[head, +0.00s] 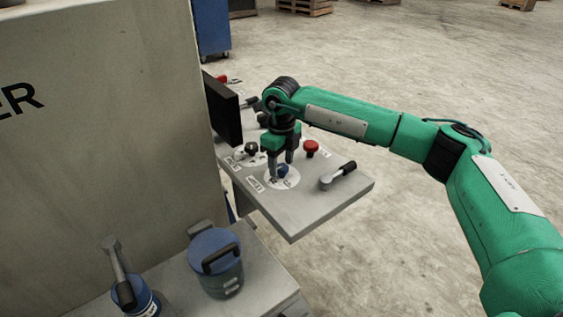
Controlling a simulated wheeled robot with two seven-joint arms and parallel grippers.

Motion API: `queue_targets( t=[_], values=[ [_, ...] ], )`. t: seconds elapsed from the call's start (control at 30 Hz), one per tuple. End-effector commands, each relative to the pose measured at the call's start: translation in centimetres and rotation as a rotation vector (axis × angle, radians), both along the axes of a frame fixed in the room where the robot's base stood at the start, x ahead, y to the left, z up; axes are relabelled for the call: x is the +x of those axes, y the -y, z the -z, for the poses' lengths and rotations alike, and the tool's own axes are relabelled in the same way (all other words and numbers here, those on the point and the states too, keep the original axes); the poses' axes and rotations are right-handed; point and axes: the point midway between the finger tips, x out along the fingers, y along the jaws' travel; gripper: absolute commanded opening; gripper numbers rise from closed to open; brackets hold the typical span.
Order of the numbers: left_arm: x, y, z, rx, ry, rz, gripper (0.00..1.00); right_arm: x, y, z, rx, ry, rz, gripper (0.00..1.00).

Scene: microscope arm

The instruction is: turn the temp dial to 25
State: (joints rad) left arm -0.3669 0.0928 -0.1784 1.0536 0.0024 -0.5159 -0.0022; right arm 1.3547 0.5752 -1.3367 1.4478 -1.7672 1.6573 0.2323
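The dial is a small blue knob (283,171) on a white round scale plate (294,180), set in the top of a grey control panel (318,211). My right gripper (281,168) points down over this dial. Its two fingers are apart, one to the left of the knob and one behind it to the right; I see no clear contact. The gripper hides part of the scale, and the marks and the knob's pointer are too small to read. A small label (255,185) lies left of the plate, also too small to read surely. My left gripper is out of view.
A red knob (311,147), a black-handled lever (338,176) and a dark knob (251,148) stand close to the dial. A dark screen (222,110) rises behind left. A blue canister (216,262) stands lower left. The floor right of the panel is clear.

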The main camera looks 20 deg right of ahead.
Motion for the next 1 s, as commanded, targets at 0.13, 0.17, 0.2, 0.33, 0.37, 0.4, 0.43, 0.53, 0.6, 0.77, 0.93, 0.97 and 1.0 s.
queue_targets(
  t=[0.13,0.17,0.2,0.33,0.37,0.4,0.43,0.53,0.6,0.77,0.93,0.97,1.0],
  values=[
    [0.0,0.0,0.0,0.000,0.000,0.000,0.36,0.0,0.0,0.1,0.000,-0.002,0.000,0.53],
    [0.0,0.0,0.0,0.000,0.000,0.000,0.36,-0.1,0.0,0.1,-0.001,-0.003,0.000,0.53],
    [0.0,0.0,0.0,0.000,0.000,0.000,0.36,-0.1,0.0,0.1,-0.001,-0.003,0.000,0.53],
    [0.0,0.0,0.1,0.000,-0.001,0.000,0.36,-0.1,0.0,-0.1,-0.001,-0.002,0.000,0.53],
    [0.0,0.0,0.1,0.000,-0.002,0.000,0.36,0.0,0.0,-0.3,-0.001,-0.002,0.000,0.53],
    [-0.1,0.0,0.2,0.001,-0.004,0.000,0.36,0.0,0.0,-0.7,-0.001,-0.002,0.000,0.53],
    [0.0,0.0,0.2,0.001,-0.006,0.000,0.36,0.0,0.0,-1.0,-0.001,-0.002,0.000,0.53],
    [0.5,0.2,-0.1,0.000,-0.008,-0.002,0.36,0.0,0.0,-2.8,0.001,0.001,-0.001,0.53],
    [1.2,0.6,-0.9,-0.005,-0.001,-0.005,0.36,0.0,0.0,-4.4,0.000,0.001,-0.001,0.53],
    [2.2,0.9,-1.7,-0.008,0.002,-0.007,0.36,0.0,0.0,-8.2,0.000,0.001,0.000,0.53],
    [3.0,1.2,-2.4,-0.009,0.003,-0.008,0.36,0.0,0.0,-11.4,-0.001,0.001,-0.001,0.53],
    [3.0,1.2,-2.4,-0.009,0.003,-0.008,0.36,0.0,0.0,-11.9,0.000,0.000,0.000,0.53],
    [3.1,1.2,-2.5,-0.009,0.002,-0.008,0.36,0.0,0.0,-12.4,0.000,-0.001,0.000,0.53]
  ],
)
